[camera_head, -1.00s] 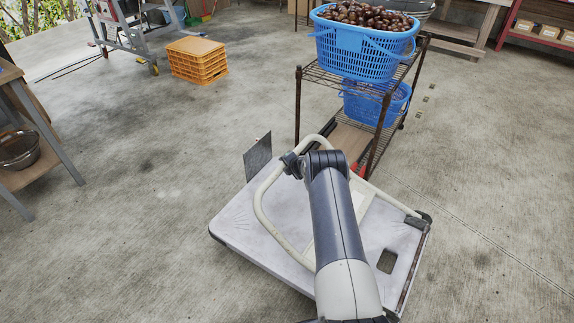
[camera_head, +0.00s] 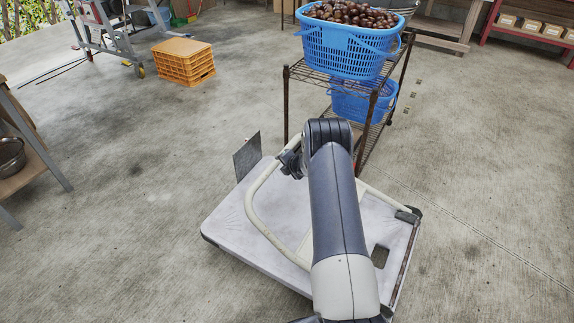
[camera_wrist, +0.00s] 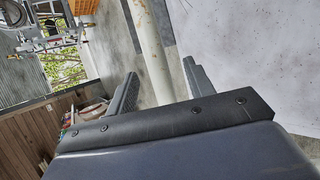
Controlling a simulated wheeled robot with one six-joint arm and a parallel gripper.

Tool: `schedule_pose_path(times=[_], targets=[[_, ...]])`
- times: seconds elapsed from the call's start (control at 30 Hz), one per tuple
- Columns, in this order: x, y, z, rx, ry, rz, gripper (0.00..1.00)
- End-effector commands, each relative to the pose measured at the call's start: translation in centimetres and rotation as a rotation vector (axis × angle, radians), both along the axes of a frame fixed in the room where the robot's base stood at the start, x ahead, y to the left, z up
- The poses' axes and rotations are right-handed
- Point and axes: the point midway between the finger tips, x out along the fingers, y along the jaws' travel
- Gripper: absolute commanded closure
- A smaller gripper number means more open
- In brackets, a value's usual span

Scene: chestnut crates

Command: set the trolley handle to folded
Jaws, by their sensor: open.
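The trolley has a pale flat deck (camera_head: 226,222) with a cream tube handle (camera_head: 252,214) looping over it. The handle leans low across the deck from its hinge side at the right; I cannot tell whether it touches the deck. My gripper (camera_head: 289,160) is at the handle's far left bend in the head view, with my arm hiding the loop's middle. In the wrist view the handle tube (camera_wrist: 152,52) runs between the two fingers of my gripper (camera_wrist: 160,85). The fingers stand apart, with gaps beside the tube.
A wire rack (camera_head: 287,108) stands close behind the trolley, holding blue baskets (camera_head: 345,52), the upper one full of chestnuts. A dark upright plate (camera_head: 247,156) is at the deck's far edge. An orange crate (camera_head: 183,62) stands farther back.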

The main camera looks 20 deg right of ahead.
Motion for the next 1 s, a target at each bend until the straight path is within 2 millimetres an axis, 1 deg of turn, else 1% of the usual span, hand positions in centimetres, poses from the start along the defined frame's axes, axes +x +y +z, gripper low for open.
schedule_pose_path(times=[0.1, 0.23, 0.57, 0.67, 0.73, 0.77, 0.87, 0.97, 1.0], targets=[[-1.0, -0.3, 0.8, 0.001, 0.000, -0.001, 0.50], [-1.7, -0.3, 1.3, 0.001, 0.000, -0.001, 0.50], [-1.9, -0.4, 1.5, 0.000, 0.001, -0.001, 0.50], [-1.9, -0.3, 1.6, -0.005, -0.001, 0.007, 0.56], [-1.8, 0.1, 1.9, -0.036, -0.010, 0.049, 0.62], [-1.8, 0.4, 2.2, -0.059, -0.017, 0.081, 0.64], [-1.6, 2.1, 3.6, -0.189, -0.054, 0.264, 0.73], [-2.1, 4.6, 5.6, -0.394, -0.114, 0.549, 0.81], [-2.5, 5.7, 6.4, -0.488, -0.143, 0.680, 0.84]])
